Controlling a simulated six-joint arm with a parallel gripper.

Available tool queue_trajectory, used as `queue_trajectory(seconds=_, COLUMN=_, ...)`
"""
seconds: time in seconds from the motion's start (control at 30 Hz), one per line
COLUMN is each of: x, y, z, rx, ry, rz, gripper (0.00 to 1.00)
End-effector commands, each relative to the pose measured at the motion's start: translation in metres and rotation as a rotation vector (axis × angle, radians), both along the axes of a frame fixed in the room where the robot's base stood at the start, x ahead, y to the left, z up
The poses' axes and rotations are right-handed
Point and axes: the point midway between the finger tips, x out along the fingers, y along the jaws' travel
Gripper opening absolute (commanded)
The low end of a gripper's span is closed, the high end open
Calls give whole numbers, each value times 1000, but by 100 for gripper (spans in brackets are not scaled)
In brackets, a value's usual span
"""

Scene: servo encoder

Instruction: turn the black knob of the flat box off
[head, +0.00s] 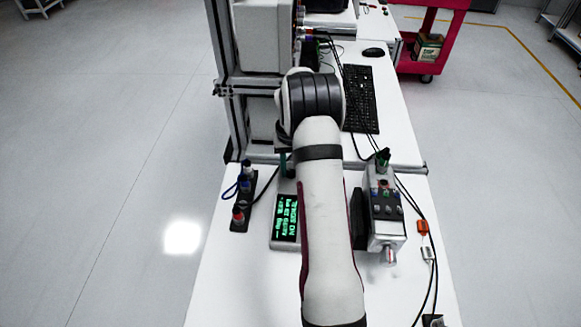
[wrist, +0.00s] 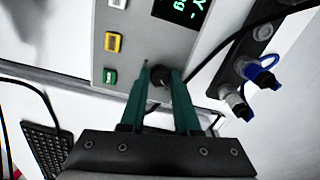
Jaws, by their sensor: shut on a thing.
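The flat box (wrist: 140,50) lies on the white table; in the wrist view its grey face carries a lit green-text display and white, yellow and green buttons. In the head view the flat box (head: 277,237) shows left of my arm, with its display lit and its far part hidden by the arm. The black knob (wrist: 158,76) sits at the box's edge between my green fingertips. My gripper (wrist: 161,72) is shut on the knob, one finger on each side. In the head view only a bit of a green finger (head: 283,164) shows; the knob is hidden.
A black strip with blue and red connectors (head: 240,205) stands left of the box. A grey device with buttons (head: 384,210) stands right of my arm, with cables beyond it. A keyboard (head: 360,98) lies farther back.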

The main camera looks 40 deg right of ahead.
Motion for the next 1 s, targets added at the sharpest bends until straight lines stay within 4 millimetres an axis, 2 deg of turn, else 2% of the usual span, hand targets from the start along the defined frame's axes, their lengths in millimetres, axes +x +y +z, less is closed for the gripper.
queue_trajectory(seconds=0.17, x=0, y=0, z=0, rx=-1, ry=-2, rz=1, gripper=0)
queue_trajectory(seconds=0.2, x=0, y=0, z=0, rx=-1, ry=-2, rz=1, gripper=36)
queue_trajectory(seconds=0.33, x=0, y=0, z=0, rx=-1, ry=-2, rz=1, gripper=59)
queue_trajectory(seconds=0.63, x=0, y=0, z=1, rx=-1, ry=-1, rz=2, gripper=61)
queue_trajectory(seconds=0.73, x=1, y=0, z=11, rx=-1, ry=-2, rz=1, gripper=61)
queue_trajectory(seconds=0.87, x=1, y=-1, z=42, rx=-3, ry=-5, rz=1, gripper=61)
queue_trajectory(seconds=1.0, x=1, y=-1, z=89, rx=-3, ry=-5, rz=1, gripper=61)
